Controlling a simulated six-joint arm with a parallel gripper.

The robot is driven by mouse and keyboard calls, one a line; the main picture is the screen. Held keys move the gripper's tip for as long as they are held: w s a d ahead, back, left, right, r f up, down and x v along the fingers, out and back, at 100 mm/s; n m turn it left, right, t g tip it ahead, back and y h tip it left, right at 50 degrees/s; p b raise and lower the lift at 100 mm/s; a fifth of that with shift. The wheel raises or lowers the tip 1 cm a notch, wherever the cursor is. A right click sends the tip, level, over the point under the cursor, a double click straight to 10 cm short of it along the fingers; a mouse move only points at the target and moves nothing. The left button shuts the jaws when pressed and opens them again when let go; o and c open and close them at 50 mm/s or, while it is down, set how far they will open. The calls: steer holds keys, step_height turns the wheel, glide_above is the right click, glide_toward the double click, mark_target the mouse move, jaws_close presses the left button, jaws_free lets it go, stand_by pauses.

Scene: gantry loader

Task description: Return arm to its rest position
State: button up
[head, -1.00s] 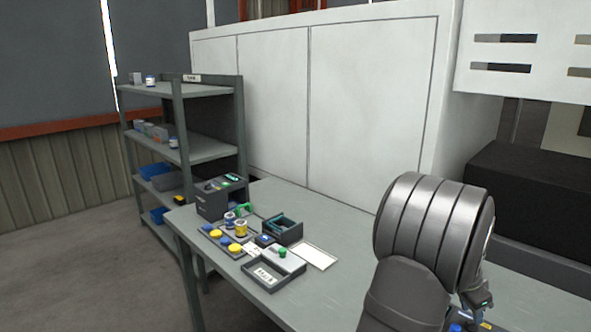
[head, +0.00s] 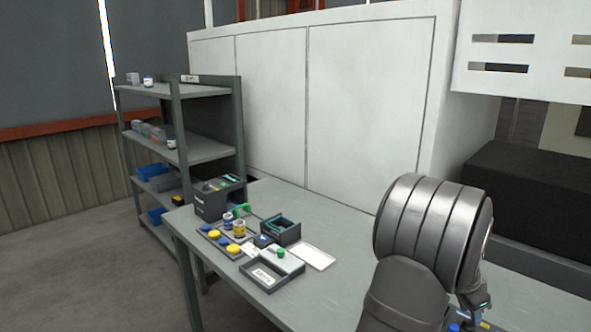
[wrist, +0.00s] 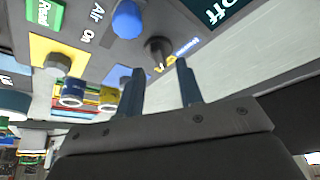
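My arm fills the lower right of the head view, with the big grey joint in front. The end of my arm shows only partly behind it, at the right edge. In the wrist view my gripper (wrist: 160,92) has its two dark fingers apart, with nothing between them. Beyond the fingers is a grey panel (wrist: 95,12) with a blue round knob (wrist: 127,19), a dark knob (wrist: 159,50), a green label and a yellow plate.
The grey table (head: 325,291) carries a dark box (head: 212,199), jars, yellow and blue lids, an open dark bin (head: 280,231) and a tray (head: 272,287) at its left. A shelf rack (head: 207,150) stands behind left. A white cabinet (head: 365,100) lines the back.

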steer(key=w+v, duration=0.1)
steer(key=v, duration=1.4)
steer(key=x, duration=1.1)
steer(key=s+x, duration=0.1)
steer(key=x, duration=0.5)
steer(key=shift+f, duration=0.25)
steer(key=shift+d+f, duration=0.1)
steer(key=shift+s+n+t+y, duration=0.1)
steer(key=shift+n+t+y, duration=0.35)
steer(key=shift+n, duration=1.35)
steer(key=s+a+r+n, duration=0.1)
steer(key=a+r, duration=0.1)
steer(key=r, duration=0.4)
steer(key=s+a+r+n, duration=0.1)
steer(key=a+r, duration=0.2)
steer(key=r, duration=0.4)
steer(key=shift+s+r+t, duration=0.15)
steer(key=shift+r+t, duration=0.05)
steer(key=shift+t, duration=0.15)
steer(key=shift+y, duration=0.25)
